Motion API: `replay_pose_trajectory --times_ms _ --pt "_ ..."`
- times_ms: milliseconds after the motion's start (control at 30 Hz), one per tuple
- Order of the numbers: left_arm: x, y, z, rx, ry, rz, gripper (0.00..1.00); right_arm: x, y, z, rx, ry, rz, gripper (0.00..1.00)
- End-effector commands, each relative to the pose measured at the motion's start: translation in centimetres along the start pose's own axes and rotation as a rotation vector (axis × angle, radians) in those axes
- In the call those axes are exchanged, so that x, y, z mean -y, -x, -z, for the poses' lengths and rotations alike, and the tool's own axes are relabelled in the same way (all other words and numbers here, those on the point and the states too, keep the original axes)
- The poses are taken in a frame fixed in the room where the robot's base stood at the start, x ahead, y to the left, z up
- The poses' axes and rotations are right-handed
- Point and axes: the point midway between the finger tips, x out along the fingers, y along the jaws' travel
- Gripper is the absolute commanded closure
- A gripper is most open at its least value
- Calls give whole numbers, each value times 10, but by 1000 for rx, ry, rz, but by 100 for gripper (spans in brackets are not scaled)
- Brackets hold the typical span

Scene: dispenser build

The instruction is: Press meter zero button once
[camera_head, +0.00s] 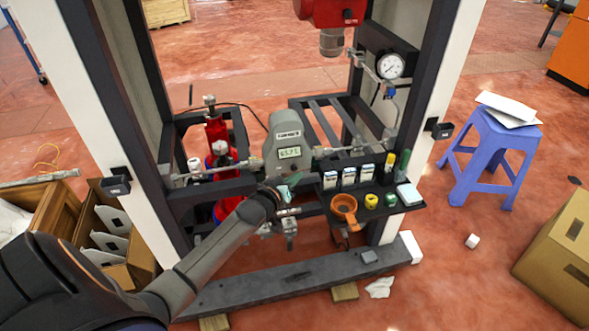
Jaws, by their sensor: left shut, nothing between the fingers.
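The meter (286,139) is a grey-green housing with a lit display (289,153), mounted on the frame between horizontal pipes. The digits are too small to read surely. My left arm reaches in from the lower left. Its gripper (291,181) is shut and empty, just below the meter's display. I cannot tell whether the fingertips touch the meter. The zero button cannot be made out; the gripper may cover it. My right gripper is not in view.
A dark shelf (412,207) right of the gripper holds small boxes, an orange cup (345,207) and yellow and green pieces. A pressure gauge (391,66) sits above. A red cylinder (217,133) stands left. Dark frame posts flank the meter. A purple stool (487,150) stands right.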

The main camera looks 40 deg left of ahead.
Motion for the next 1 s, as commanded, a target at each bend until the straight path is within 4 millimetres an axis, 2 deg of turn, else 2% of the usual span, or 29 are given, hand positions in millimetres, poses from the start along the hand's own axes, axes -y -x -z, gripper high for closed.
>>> replay_pose_trajectory --times_ms 1000 --pt "6 -9 7 -1 -2 -1 100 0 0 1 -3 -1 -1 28"
